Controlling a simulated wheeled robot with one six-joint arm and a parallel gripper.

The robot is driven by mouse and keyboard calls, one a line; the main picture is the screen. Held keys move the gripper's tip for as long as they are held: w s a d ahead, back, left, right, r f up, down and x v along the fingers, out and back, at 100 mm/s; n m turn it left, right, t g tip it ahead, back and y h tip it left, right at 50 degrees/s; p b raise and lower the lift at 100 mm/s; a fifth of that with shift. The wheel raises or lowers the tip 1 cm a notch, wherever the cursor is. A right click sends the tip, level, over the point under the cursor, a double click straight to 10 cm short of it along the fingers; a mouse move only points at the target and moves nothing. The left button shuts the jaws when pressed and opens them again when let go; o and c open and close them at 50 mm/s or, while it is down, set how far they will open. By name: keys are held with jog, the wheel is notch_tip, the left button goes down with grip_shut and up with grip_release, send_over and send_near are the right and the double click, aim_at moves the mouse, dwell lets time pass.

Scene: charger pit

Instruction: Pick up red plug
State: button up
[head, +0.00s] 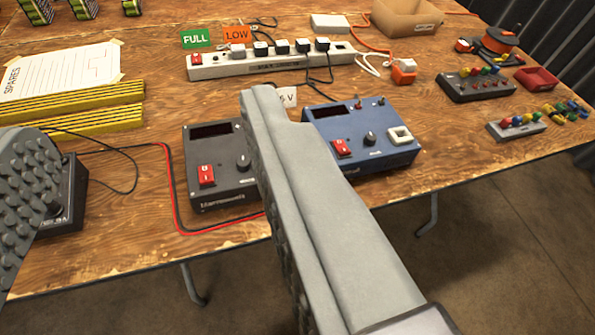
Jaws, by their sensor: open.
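My gripper (148,120) is open. One dark ribbed finger is at the left edge and one long grey finger crosses the middle, with nothing between them but the table and devices beyond. I cannot tell which thing is the red plug. Small red, yellow, green and blue pieces stand on a grey block (517,130) at the right. Similar coloured pieces sit on a dark box (476,90) behind it. An orange-red and white plug-like piece (403,70) lies right of the power strip. All of these are well to the right of the gripper and untouched.
On the wooden table (455,150) stand a black charger (215,185), a blue charger (375,150) and a power strip (270,62). A red tray (537,78), cable reel (494,42) and cardboard box (407,15) are at the back right. The table's front edge runs below.

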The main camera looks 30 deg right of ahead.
jog(key=w+d+f+g, duration=0.5)
jog(key=w+d+g, duration=0.15)
jog(key=w, duration=0.35)
jog(key=w+d+f+g, duration=0.45)
jog(key=w+g, duration=0.25)
jog(key=w, duration=0.2)
jog(key=shift+y, duration=0.3)
jog(key=f, duration=0.4)
jog(key=w+f, duration=0.1)
jog(key=f, duration=0.2)
jog(key=d+f, duration=0.1)
jog(key=f, duration=0.3)
jog(key=shift+w+f, duration=0.25)
jog(key=shift+f, duration=0.05)
jog(key=shift+w+a+f, duration=0.1)
jog(key=shift+w+f, duration=0.05)
jog(key=shift+f, duration=0.75)
jog(key=shift+w+d+f, duration=0.1)
jog(key=shift+w+f, duration=0.1)
jog(key=shift+f, duration=0.75)
jog(key=shift+w+a+f, duration=0.1)
jog(key=shift+w+f, duration=0.05)
jog(key=shift+f, duration=0.75)
jog(key=shift+c, duration=0.2)
jog(key=c, duration=1)
